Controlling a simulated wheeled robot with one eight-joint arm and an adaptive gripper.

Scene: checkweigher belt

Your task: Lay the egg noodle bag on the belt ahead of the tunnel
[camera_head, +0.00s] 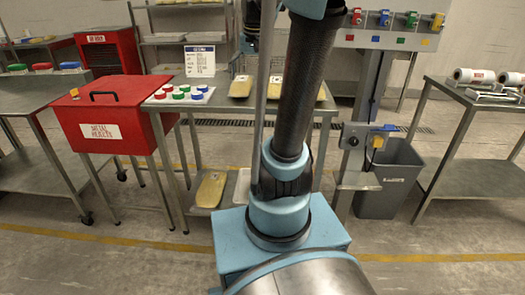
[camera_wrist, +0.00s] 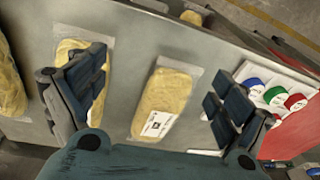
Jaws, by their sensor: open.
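In the wrist view a clear bag of yellow noodles (camera_wrist: 160,105) with a white label lies flat on a grey metal table (camera_wrist: 125,30). My gripper (camera_wrist: 155,92) is open and empty above it, one finger to either side in the picture. A second yellow bag (camera_wrist: 72,50) lies partly behind the left finger, and a third (camera_wrist: 8,85) is at the left edge. In the head view, yellow bags (camera_head: 241,86) lie on the table behind my arm, which hides part of them. I cannot read which is egg noodle. I cannot make out the belt or tunnel.
Red, green and blue caps (camera_head: 180,92) sit on a white board beside the bags. A red reject box (camera_head: 110,115) stands left of the table. Another yellow bag (camera_head: 210,188) lies on the lower shelf. A grey bin (camera_head: 385,178) stands right. The near floor is clear.

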